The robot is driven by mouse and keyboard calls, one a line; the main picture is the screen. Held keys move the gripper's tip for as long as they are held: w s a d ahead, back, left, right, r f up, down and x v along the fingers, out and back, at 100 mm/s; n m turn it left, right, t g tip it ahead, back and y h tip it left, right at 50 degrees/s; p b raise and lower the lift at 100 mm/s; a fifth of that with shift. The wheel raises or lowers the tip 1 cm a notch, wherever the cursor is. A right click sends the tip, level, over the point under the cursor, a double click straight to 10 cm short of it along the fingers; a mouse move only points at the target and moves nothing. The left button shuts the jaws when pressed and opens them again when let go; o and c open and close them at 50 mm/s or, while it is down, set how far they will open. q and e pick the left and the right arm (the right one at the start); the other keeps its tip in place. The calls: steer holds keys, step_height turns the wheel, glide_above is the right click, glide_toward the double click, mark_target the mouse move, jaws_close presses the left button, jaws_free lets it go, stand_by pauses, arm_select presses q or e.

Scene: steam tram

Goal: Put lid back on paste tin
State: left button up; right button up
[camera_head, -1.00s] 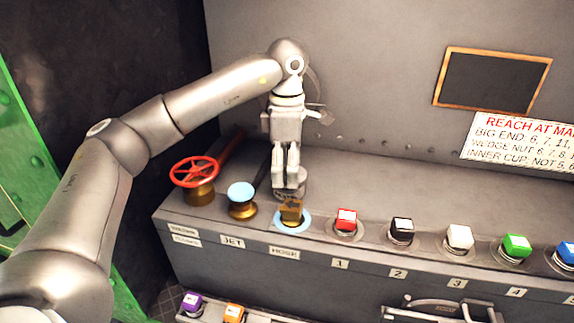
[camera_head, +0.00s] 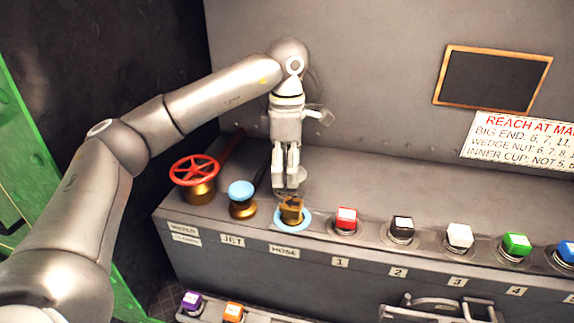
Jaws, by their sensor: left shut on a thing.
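My left gripper (camera_head: 286,184) points down over the back of the grey bench, just behind the brass hose fitting. It is shut on a small grey round piece (camera_head: 297,178), which looks like a lid; the fingers hide part of it. The piece shows partly behind and to the right of the fingers, seemingly tilted. I cannot make out a paste tin for certain. My right gripper is not in view.
The brass block (camera_head: 291,208) on a pale blue ring stands close in front of my fingers. To its left are a blue-topped knob (camera_head: 242,193) and a red handwheel (camera_head: 195,170). Coloured buttons, such as the red one (camera_head: 346,217), run to the right. Bench behind them is clear.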

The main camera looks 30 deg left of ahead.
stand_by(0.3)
arm_select(q)
steer(key=o, duration=0.8)
steer(key=shift+c, duration=0.2)
steer(key=shift+o, duration=0.7)
steer(key=shift+r+p, duration=2.6)
steer(key=shift+r, duration=0.95)
